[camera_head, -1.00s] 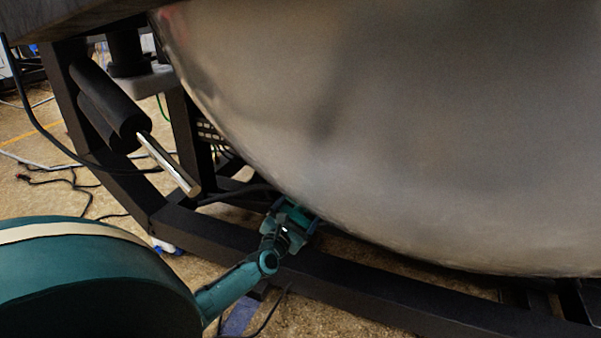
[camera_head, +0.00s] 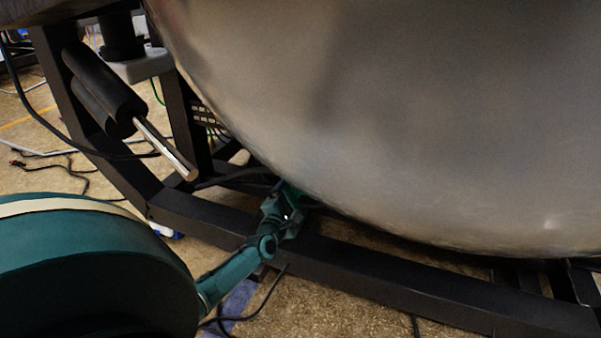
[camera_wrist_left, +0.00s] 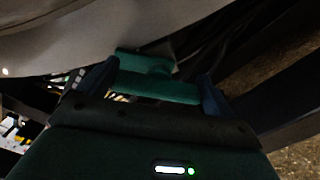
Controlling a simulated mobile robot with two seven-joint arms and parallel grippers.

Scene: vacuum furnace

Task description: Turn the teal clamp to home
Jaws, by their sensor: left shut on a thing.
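The teal clamp (camera_wrist_left: 157,87) sits at the lower edge of the large metal vessel (camera_head: 400,120). In the left wrist view it is a teal bar joined to a plate against the vessel wall, lying between the two dark fingers of my left gripper (camera_wrist_left: 156,92). The gripper is shut on it. In the head view my left gripper (camera_head: 286,203) reaches up to the vessel's underside, and the clamp is small and largely hidden there. My right gripper is not in view.
A black frame beam (camera_head: 330,262) runs below the vessel, close to my left wrist. A black cylinder with a bright metal rod (camera_head: 165,148) stands out at the left. Cables (camera_head: 75,175) lie on the brown floor.

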